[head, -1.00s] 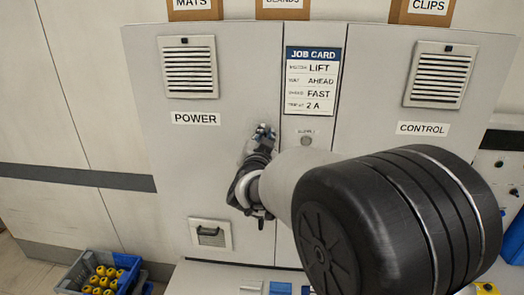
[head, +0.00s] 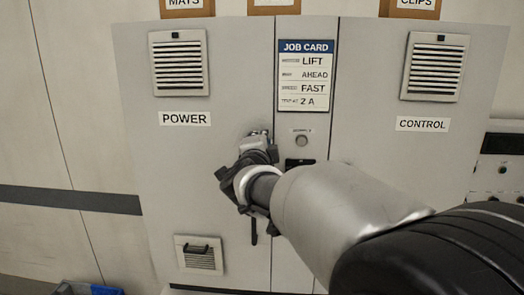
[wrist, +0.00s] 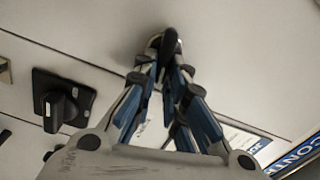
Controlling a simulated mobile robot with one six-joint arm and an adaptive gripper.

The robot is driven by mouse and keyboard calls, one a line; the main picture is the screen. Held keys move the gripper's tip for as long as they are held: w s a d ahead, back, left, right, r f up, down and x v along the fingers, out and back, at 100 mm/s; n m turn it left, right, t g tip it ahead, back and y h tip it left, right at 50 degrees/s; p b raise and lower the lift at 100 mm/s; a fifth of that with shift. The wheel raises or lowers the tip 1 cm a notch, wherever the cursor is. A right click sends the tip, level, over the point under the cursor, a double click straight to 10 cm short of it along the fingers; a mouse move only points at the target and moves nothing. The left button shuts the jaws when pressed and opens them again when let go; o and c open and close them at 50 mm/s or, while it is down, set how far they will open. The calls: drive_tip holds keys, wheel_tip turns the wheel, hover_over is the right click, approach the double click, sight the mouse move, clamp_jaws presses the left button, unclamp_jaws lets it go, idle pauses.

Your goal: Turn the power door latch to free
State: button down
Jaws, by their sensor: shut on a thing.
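The power door (head: 185,160) is the left grey cabinet door, labelled POWER, and looks closed. Its latch shows in the wrist view as a dark, rounded handle (wrist: 169,44) between my fingertips. My gripper (head: 259,137) is at the door's right edge, below and right of the POWER label. In the wrist view my gripper (wrist: 165,52) has its fingers drawn together on the latch. The fingers and wrist hide most of the latch in the head view, so I cannot tell its exact angle.
A black rotary knob on a dark plate (wrist: 62,104) sits close to my gripper. A round button (head: 302,141) is on the centre panel under the job card (head: 305,76). The control door (head: 410,170) is at right. A blue crate (head: 104,290) shows at the lower left.

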drive_tip(key=shift+f+m+b, duration=0.2)
drive_tip(key=shift+m+b, duration=0.65)
drive_tip(key=shift+m, duration=0.25)
drive_tip(key=c, duration=1.6)
unclamp_jaws()
drive_tip(key=shift+c, duration=0.2)
drive_tip(key=s, duration=1.2)
drive_tip(key=shift+a, duration=0.2)
